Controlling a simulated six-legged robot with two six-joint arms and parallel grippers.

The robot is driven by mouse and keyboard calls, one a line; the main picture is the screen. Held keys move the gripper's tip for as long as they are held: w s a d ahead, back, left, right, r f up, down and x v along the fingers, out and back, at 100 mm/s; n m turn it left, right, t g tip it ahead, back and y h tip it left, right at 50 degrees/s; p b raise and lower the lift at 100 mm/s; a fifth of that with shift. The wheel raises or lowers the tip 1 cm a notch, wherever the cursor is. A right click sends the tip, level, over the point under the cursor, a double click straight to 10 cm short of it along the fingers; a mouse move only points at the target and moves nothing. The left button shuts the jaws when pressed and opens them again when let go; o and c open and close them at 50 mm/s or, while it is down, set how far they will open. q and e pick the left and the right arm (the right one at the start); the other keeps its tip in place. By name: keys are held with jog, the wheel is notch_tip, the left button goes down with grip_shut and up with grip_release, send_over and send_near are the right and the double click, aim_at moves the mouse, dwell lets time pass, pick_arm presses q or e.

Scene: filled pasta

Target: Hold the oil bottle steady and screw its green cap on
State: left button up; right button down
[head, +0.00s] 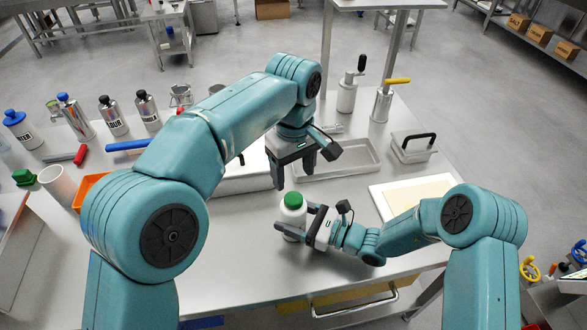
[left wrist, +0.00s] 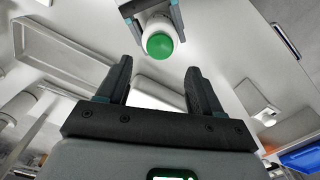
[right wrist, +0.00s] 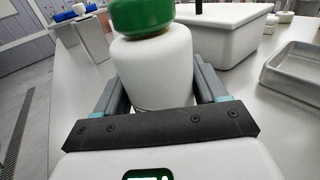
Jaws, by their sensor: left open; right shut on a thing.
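The white oil bottle (head: 291,216) stands upright near the front of the steel table, with its green cap (head: 293,200) on top. My right gripper (head: 294,229) is shut around the bottle's body from the right. The right wrist view shows the bottle (right wrist: 152,68) between the fingers, with the green cap (right wrist: 140,14) looking slightly tilted on it. My left gripper (head: 294,180) is open and empty above and behind the bottle, pointing down. In the left wrist view the cap (left wrist: 160,46) lies beyond the open fingers, not between them. Whether the cap's thread is engaged cannot be seen.
A metal tray (head: 345,160) lies behind the grippers, and a board (head: 410,196) lies to the right. A lidded container (head: 413,148) stands at the back right. Several bottles and a white cup (head: 57,184) stand at the left. The table in front of the bottle is clear.

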aim_at(294, 198)
pick_arm(q)
jog(key=shift+f, duration=0.15)
jog(key=shift+f, duration=3.9)
